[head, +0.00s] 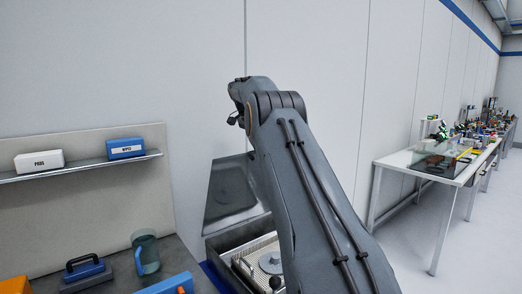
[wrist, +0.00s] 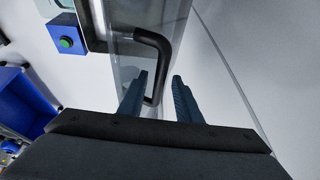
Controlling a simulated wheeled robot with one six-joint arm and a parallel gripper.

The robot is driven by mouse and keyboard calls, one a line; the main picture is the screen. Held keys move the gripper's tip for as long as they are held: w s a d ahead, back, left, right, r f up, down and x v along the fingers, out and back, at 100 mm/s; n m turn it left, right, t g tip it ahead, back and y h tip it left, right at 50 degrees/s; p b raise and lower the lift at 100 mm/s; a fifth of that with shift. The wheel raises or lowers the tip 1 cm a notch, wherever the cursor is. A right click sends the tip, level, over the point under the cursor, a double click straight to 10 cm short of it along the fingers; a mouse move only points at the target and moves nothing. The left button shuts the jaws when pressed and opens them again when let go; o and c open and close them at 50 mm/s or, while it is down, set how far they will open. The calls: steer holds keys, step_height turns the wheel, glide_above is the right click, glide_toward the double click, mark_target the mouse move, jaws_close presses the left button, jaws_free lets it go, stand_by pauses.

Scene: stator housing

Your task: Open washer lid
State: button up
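The washer (head: 226,240) is an open-topped box, low in the middle of the head view and partly hidden behind my arm. Its lid (head: 230,188), a dark see-through panel, stands raised at the back. In the wrist view the lid (wrist: 128,55) is a glassy panel with a black bent handle (wrist: 160,45). My gripper (wrist: 160,84) shows two blue fingers spread apart. The lower end of the handle shows between them, nearer the left finger; I cannot tell whether they touch. In the head view my fingers are hidden.
Inside the washer lies a basket (head: 242,266) with a round grey part (head: 270,262). To the left are a jug (head: 146,252), a blue toolbox (head: 86,270) and a shelf (head: 85,170) with two boxes. Floor is free at right.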

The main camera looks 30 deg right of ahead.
steer(key=shift+b+v, duration=0.8)
steer(key=shift+v, duration=3.15)
steer(key=shift+d, duration=0.1)
steer(key=shift+c, duration=0.3)
